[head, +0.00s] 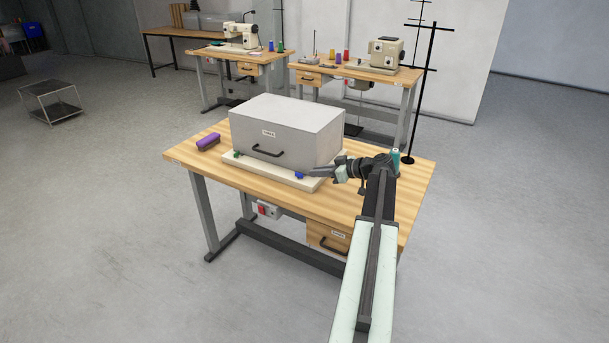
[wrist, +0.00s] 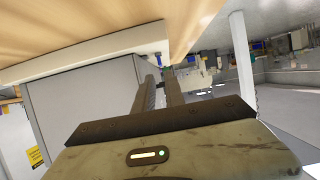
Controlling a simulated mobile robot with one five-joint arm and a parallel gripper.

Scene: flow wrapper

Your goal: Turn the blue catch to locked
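The blue catch (head: 299,175) sits at the front right corner of the pale base under a grey case (head: 285,136). My gripper (head: 310,172) reaches in from the right, its tips close beside the catch. In the wrist view, which is turned over, the blue catch (wrist: 158,57) shows small just beyond the fingertips. There the two fingers of my gripper (wrist: 161,75) have a narrow gap with nothing held between them. Whether a fingertip touches the catch cannot be told. A label on the catch's position is not readable.
A green catch (head: 237,154) sits at the base's left corner. The case has a dark front handle (head: 267,151). A purple roll (head: 208,141) lies on the wooden table (head: 190,160) at left. The table's front strip is clear.

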